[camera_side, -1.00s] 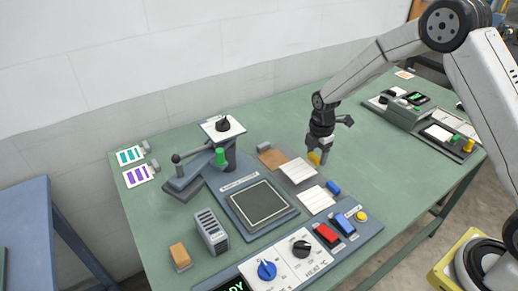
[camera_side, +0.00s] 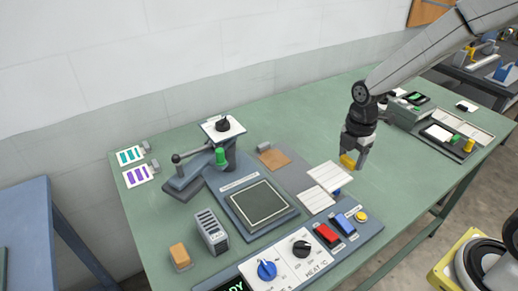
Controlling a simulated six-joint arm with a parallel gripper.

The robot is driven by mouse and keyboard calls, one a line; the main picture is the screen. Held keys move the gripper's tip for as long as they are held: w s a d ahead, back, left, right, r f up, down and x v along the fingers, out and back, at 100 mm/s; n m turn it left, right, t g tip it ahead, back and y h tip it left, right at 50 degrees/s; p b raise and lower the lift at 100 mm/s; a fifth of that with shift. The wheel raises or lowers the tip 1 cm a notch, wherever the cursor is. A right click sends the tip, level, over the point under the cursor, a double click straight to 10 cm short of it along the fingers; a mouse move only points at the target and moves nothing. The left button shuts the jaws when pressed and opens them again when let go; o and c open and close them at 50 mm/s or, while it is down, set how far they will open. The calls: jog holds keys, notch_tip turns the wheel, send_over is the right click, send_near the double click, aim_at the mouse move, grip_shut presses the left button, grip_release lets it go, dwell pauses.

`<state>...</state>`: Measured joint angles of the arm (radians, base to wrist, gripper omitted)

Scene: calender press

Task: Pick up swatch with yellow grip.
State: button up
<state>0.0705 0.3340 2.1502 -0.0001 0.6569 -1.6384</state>
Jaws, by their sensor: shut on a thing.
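My gripper (camera_side: 351,158) is shut on the yellow grip (camera_side: 348,161) at the edge of a white swatch (camera_side: 328,176). The swatch appears raised above the work surface, extending left and toward the camera from the jaws. A second white swatch (camera_side: 316,200) lies beside it, nearer the camera. Its blue grip (camera_side: 336,192) is partly hidden by the held swatch. The jaws cover part of the yellow grip.
The control panel with a blue dial (camera_side: 267,270) and red switch (camera_side: 326,233) is in front.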

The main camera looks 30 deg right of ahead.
jog(key=shift+s+r, duration=0.2)
jog(key=shift+s, duration=0.3)
jog(key=shift+w+a, duration=0.1)
dwell(0.3)
